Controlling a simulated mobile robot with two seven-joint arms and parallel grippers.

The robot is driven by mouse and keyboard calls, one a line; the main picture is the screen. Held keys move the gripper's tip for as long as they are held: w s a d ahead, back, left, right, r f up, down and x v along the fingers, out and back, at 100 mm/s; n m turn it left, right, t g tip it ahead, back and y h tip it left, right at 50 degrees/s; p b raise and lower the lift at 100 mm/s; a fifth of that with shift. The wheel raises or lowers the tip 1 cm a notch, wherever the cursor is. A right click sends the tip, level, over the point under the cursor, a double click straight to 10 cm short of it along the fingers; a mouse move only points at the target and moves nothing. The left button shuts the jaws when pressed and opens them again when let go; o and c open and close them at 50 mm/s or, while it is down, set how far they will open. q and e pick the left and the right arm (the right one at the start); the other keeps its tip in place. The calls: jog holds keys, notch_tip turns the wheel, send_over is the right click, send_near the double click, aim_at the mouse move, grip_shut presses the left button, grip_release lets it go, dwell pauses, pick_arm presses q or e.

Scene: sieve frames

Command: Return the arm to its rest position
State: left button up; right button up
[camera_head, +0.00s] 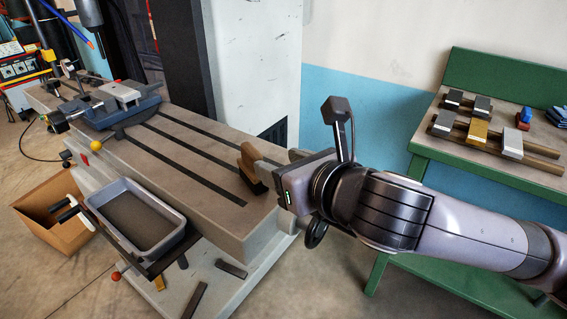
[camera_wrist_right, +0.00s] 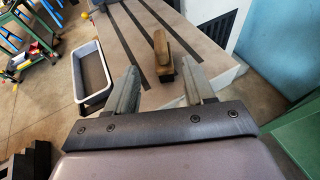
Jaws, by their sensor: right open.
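My right gripper (camera_head: 272,165) is over the right end of the grey slotted machine table (camera_head: 160,160). In the right wrist view its two fingers (camera_wrist_right: 161,72) are spread apart with nothing held between them. A brush (camera_head: 252,166) with a wooden handle and dark bristles stands on the table just beyond the fingertips; it also shows in the wrist view (camera_wrist_right: 161,50). Whether a finger touches the brush I cannot tell. My right arm reaches in from the right. My left gripper is not in view.
A vise (camera_head: 120,98) sits on the table's far left. A grey tray (camera_head: 178,222) is at the table's front, beside a cardboard box (camera_head: 62,240). A green bench (camera_head: 490,170) with several blocks stands at right. The white machine column (camera_head: 255,60) rises behind the table.

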jog(key=shift+s+d, duration=0.1)
dwell(0.4)
jog(key=s+d+f+n+g+h, duration=0.4)
jog(key=s+d+f+n, duration=0.75)
jog(key=f+n, duration=0.35)
jog(key=s+d+f+n+g+h, duration=0.35)
jog(key=s+d+f+n, duration=0.8)
jog(key=n, duration=0.45)
jog(key=w+a+f+n+t+y+p, duration=0.1)
jog(key=w+a+f+t+y+p, duration=0.1)
jog(key=w+f+t, duration=0.4)
jog(key=shift+a+f+p, duration=0.45)
jog(key=shift+a+f, duration=0.1)
jog(key=shift+a, duration=0.25)
